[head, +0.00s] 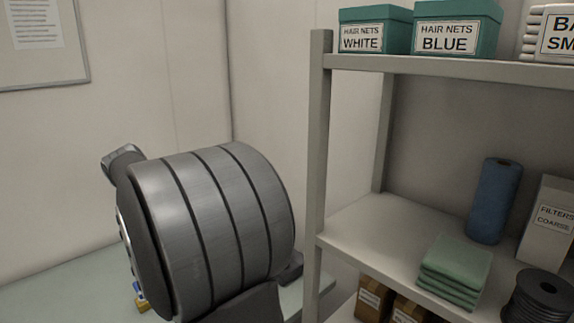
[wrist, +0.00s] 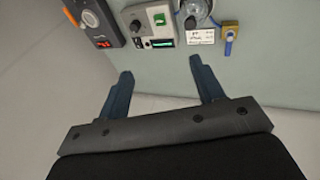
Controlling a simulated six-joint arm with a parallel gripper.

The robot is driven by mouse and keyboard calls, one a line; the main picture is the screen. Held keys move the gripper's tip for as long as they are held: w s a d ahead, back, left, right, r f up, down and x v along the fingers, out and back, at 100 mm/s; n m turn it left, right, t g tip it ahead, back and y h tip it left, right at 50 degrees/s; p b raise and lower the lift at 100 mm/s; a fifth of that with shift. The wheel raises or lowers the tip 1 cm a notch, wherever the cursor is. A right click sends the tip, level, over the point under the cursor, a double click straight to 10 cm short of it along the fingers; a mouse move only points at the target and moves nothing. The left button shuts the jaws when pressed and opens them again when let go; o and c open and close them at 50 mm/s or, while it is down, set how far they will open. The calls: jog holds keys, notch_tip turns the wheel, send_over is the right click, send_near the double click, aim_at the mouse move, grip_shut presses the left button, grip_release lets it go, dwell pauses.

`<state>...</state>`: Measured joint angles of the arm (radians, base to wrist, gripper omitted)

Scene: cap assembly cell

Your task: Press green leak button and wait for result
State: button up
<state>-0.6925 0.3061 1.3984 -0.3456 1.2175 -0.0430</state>
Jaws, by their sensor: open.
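In the wrist view, the green button (wrist: 159,19) sits on the face of a light grey box (wrist: 136,15) at the top of the picture. The box also has a dark knob and a small strip display (wrist: 162,43) with a greenish part; I cannot read it. My gripper (wrist: 161,68) is open and empty, its two blue-grey fingers spread apart. The fingertips are below the box in the picture, apart from the button. The button and gripper do not show in the head view, where my arm blocks much of the bench.
Left of the box is a dark device (wrist: 97,22) with an orange part and red display. Right are a round clear vessel (wrist: 196,12), a white label (wrist: 201,37) and a blue-handled brass valve (wrist: 229,40). A stocked shelf (head: 385,228) stands right in the head view.

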grip_shut()
dwell(1.4)
